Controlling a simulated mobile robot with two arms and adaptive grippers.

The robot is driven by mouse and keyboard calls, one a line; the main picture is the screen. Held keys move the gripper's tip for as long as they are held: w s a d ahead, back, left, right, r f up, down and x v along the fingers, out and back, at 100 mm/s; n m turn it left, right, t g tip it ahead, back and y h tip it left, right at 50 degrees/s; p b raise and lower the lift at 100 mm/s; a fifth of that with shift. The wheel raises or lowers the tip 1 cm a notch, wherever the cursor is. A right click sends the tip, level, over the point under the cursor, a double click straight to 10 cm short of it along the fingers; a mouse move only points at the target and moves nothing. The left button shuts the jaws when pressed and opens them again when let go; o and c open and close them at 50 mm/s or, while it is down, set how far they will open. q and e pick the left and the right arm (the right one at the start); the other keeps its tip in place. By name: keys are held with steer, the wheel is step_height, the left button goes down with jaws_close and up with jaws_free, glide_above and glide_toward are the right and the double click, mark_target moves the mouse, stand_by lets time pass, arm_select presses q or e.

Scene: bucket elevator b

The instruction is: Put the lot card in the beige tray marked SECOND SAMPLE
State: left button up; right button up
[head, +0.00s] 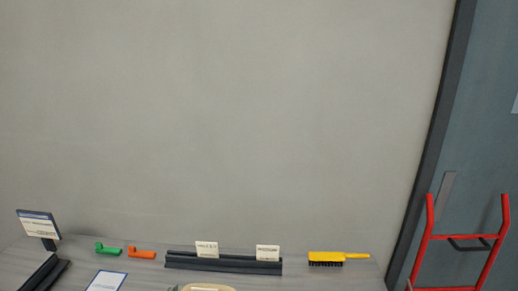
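Two small cream cards stand upright in a long dark rack (222,264) on the table against the wall. The left card (207,249) and the right card (268,252) carry dark print too small to read surely, so I cannot tell which card is the lot card. Part of a beige tray (222,289) shows at the bottom edge, in front of the rack. Most of it is cut off, and its marking is not readable. Neither of my grippers is in view.
A blue-edged sheet (106,281), green (108,249) and orange (141,252) small pieces, a sign on a stand (39,225) and dark strips (42,274) are at left. A yellow brush (338,258) lies right. A red hand truck (462,238) stands by the grey door (485,120).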

arm_select(q)
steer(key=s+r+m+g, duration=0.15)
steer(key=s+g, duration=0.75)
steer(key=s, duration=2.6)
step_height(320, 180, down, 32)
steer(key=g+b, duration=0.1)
steer(key=b, duration=0.5)
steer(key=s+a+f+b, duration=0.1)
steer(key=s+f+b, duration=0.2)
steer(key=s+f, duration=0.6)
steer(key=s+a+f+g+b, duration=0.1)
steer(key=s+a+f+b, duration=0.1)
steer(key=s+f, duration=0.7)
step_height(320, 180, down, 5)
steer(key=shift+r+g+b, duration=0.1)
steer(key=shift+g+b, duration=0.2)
steer(key=shift+b, duration=0.4)
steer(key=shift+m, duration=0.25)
